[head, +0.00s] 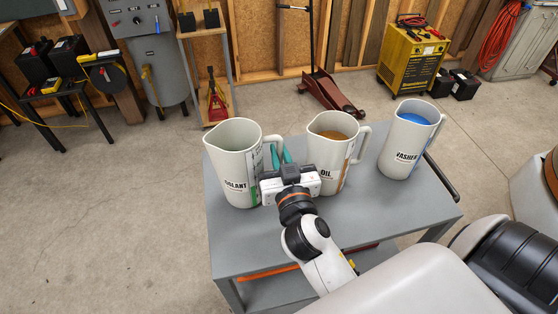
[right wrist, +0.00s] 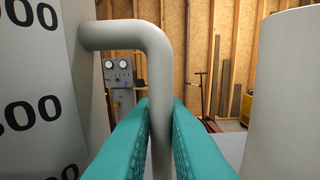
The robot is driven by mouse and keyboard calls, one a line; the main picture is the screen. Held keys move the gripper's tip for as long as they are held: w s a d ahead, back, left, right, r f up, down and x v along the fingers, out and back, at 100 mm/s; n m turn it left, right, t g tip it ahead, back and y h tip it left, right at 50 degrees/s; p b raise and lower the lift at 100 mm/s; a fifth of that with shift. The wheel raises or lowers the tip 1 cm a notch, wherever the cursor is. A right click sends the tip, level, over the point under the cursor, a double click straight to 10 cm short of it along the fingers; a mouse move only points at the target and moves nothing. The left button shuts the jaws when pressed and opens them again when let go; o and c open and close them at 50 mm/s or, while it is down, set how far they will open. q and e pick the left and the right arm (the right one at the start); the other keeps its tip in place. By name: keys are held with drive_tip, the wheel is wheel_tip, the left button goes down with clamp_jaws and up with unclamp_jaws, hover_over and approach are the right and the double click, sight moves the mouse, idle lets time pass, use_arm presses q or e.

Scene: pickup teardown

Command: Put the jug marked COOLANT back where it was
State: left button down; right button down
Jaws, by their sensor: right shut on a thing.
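In the right wrist view the teal fingers (right wrist: 160,130) clasp the handle (right wrist: 158,75), with the jug's numbered wall (right wrist: 35,100) at left. My left gripper is not in view.
The OIL jug (head: 328,150), with brown liquid, stands close right of my gripper. The WASHER jug (head: 406,145), with blue liquid, stands at the cart's right end. The grey cart top (head: 300,230) is clear in front. A floor jack (head: 330,95) and yellow machine (head: 410,60) stand behind.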

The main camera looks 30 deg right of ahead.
drive_tip(key=shift+f, duration=0.7)
drive_tip(key=shift+f, duration=0.2)
drive_tip(key=c, duration=1.5)
unclamp_jaws()
drive_tip(key=shift+o, duration=0.2)
drive_tip(key=shift+r, duration=0.15)
